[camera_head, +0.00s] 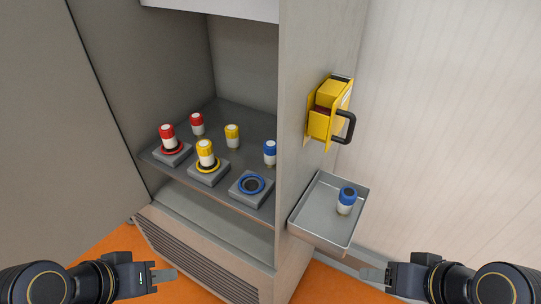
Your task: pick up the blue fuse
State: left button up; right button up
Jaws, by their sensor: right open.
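A blue fuse (346,200) with a white lower part stands upright in the grey tray (318,208) on the cabinet's right side. Another blue-and-white fuse (270,152) stands on the shelf inside the cabinet, partly against the right wall's edge. A socket with a blue ring (251,184) in front of it is empty. My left gripper (172,274) is at the lower left, in front of the cabinet and away from the fuses; its jaw opening is unclear. My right gripper (368,272) is at the lower right, open and empty, in front of and below the tray.
Red fuses (167,135) and yellow fuses (206,153) stand on the shelf (228,195), one of each in a ringed socket. A yellow box with a black handle (331,110) sticks out from the cabinet's side above the tray. An open door (60,120) stands at left.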

aim_at(269, 145)
jog(key=k+z, duration=0.15)
jog(key=k, duration=0.5)
jog(key=i+j+z, duration=0.15)
jog(key=z, duration=1.9)
jog(key=j, duration=0.5)
jog(key=k+j, duration=0.15)
jog(key=j, duration=0.3)
jog(key=j+z, duration=0.1)
jog(key=j, duration=0.4)
jog(key=k+j, duration=0.15)
jog(key=j, duration=0.3)
